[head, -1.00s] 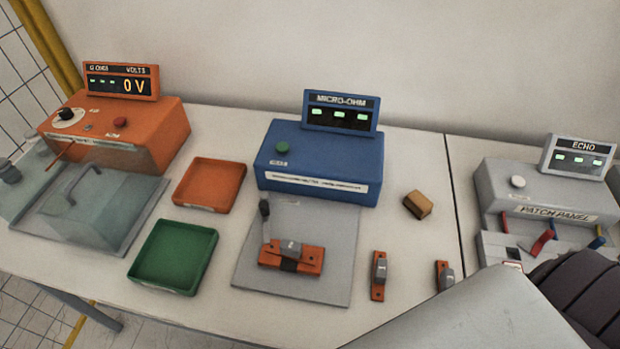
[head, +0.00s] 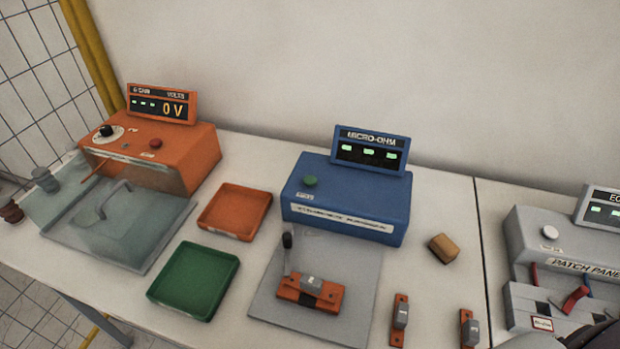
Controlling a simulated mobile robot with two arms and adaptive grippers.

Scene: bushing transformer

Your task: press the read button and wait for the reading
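The blue micro-ohm meter (head: 345,197) stands at the back middle of the bench. A green button (head: 310,181) sits on its top left, with a small label too blurred to read below it. The meter's raised display (head: 370,151) shows only green dashes and no number. In front, a grey plate (head: 363,262) carries an orange fixture (head: 328,296) with a grey block on it and a black-knobbed lever (head: 287,241) standing upright. Neither gripper is in view. Only a bit of my arm shows at the lower right edge, and nothing touches the green button.
An orange volt unit (head: 190,150) reading 0 V and a clear-covered box (head: 120,225) stand left. An orange tray (head: 235,211) and a green tray (head: 194,280) lie between. A brown block (head: 443,247) lies right of the meter. A grey echo unit (head: 520,235) stands far right.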

